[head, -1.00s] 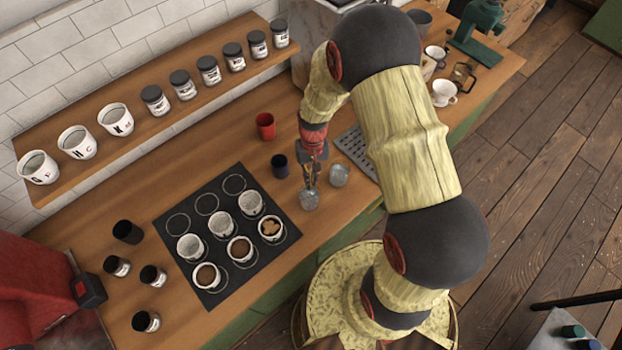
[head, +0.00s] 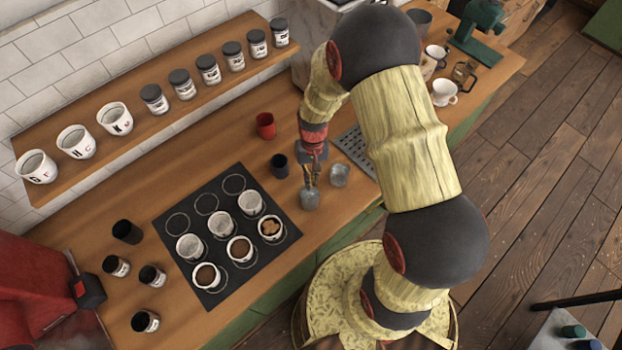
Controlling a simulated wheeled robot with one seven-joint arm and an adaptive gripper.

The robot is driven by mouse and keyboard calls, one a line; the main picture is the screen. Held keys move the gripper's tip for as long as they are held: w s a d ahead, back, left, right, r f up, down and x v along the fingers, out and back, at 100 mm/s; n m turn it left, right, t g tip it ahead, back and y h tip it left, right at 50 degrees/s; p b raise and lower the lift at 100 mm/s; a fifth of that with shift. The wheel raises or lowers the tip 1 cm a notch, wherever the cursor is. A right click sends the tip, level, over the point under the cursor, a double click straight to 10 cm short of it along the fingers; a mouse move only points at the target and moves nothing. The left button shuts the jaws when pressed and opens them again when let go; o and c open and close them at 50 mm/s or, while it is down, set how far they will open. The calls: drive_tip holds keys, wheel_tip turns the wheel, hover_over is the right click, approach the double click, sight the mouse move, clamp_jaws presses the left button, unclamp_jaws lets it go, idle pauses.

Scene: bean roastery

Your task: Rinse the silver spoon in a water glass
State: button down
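Two clear water glasses stand on the wooden counter: a nearer one (head: 310,199) and one to its right (head: 340,176). My gripper (head: 311,184) points down over the nearer glass, its fingertips at or just above the rim. I cannot tell whether they reach inside. The silver spoon cannot be made out; any spoon in the fingers or the glass is too small to distinguish. The finger gap is too small and blurred to judge.
A dark cup (head: 280,165) and red cup (head: 265,125) stand left of my gripper. A black mat (head: 213,215) holds several white cups. A metal drip grate (head: 357,150) lies to the right. Jars line the wall shelf (head: 70,175).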

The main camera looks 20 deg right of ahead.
drive_tip(key=shift+r+p, duration=2.5)
drive_tip(key=shift+r, duration=1.8)
